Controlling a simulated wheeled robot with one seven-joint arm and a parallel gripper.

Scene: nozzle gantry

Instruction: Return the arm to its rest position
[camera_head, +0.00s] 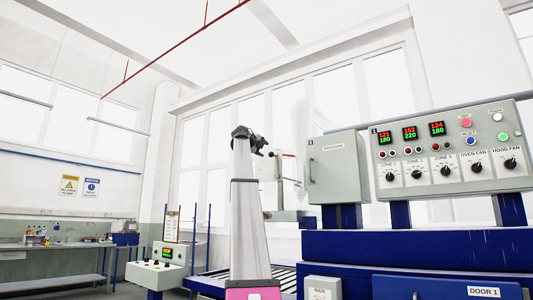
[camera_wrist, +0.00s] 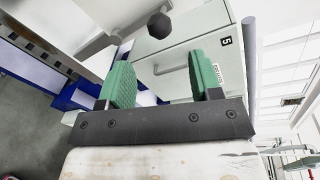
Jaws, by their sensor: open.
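My gripper (camera_wrist: 160,62) is open in the wrist view, its two green-padded fingers spread apart with nothing between them. Past the fingers is the grey front of a box marked 5 (camera_wrist: 185,45), with a bar handle on it. I cannot tell the gap from the fingers to the box. In the head view my arm (camera_head: 246,215) stands raised in the middle, with a black joint at its top. My gripper's fingers cannot be made out there.
A grey cabinet (camera_head: 338,180) and a control panel (camera_head: 450,155) stand right of my arm on a blue machine (camera_head: 430,248). A control box (camera_head: 155,275) is at lower left, a bench (camera_head: 55,245) farther back. In the wrist view a black knob (camera_wrist: 158,25) is near the top.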

